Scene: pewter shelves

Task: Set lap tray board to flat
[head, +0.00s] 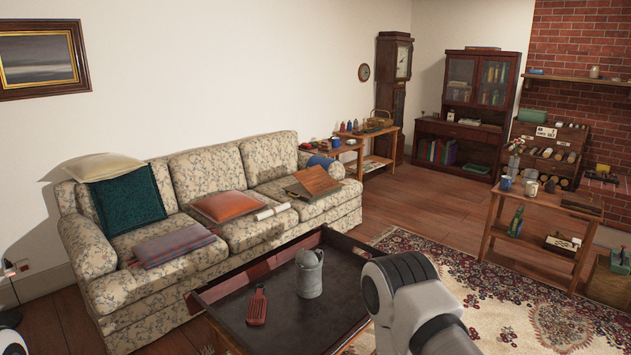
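The lap tray (313,181) is on the right seat of the floral sofa. The underside and any support behind the board are hard to make out at this size. Neither of my grippers shows in the head view. Only a grey and white link of my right arm shows at the bottom right, and a small part of my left arm at the bottom left edge. Both are well apart from the lap tray.
An orange cushion (225,206) and a pale roll (272,211) lie left of the tray.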

